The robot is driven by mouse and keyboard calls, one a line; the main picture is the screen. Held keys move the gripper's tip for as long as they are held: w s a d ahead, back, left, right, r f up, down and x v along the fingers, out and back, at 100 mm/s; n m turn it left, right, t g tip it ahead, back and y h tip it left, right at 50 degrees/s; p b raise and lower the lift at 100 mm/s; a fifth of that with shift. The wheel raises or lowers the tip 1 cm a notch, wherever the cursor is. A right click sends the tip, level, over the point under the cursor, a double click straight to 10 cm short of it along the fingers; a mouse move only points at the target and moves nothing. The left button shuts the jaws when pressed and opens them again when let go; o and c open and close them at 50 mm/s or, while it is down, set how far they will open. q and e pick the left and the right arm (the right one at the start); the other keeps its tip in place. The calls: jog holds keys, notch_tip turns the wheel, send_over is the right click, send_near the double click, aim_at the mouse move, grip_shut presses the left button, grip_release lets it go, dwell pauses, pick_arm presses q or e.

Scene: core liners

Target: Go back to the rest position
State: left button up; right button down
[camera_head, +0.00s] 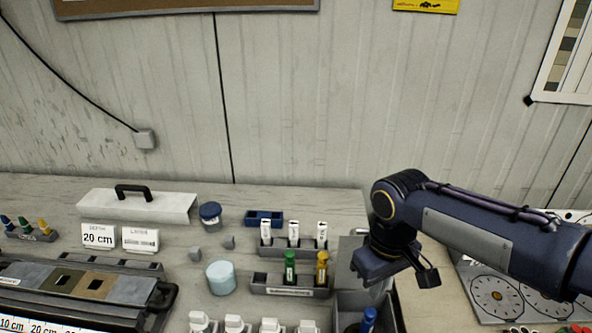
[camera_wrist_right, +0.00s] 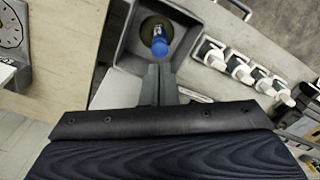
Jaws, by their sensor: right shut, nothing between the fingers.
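My right gripper (camera_head: 380,287) is at the right of the bench in the head view, pointing down. Its fingers are together with nothing between them, as the right wrist view (camera_wrist_right: 158,84) shows. It hangs over or beside a grey square bin (camera_head: 344,302). In the bin stands a blue-capped item (camera_head: 368,318). The blue cap (camera_wrist_right: 159,44) is just beyond the fingertips in the wrist view, apart from them as far as I can tell. My left gripper is not in view.
A grey rack (camera_head: 290,291) holds a green and a yellow marker. White-labelled vials (camera_head: 293,235) stand behind it. White-capped items (camera_head: 235,325) line the front. A core tray (camera_head: 85,285) lies left. A dial sheet (camera_head: 505,290) is at right.

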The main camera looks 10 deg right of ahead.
jog(key=s+a+f+m+t+y, duration=0.1)
jog(key=s+m+t, duration=0.4)
jog(key=s, duration=0.6)
jog(key=f+y, duration=0.1)
jog(key=y, duration=0.1)
jog(key=shift+s+t+y, duration=0.3)
jog(key=shift+s+y, duration=0.05)
jog(key=shift+y, duration=0.05)
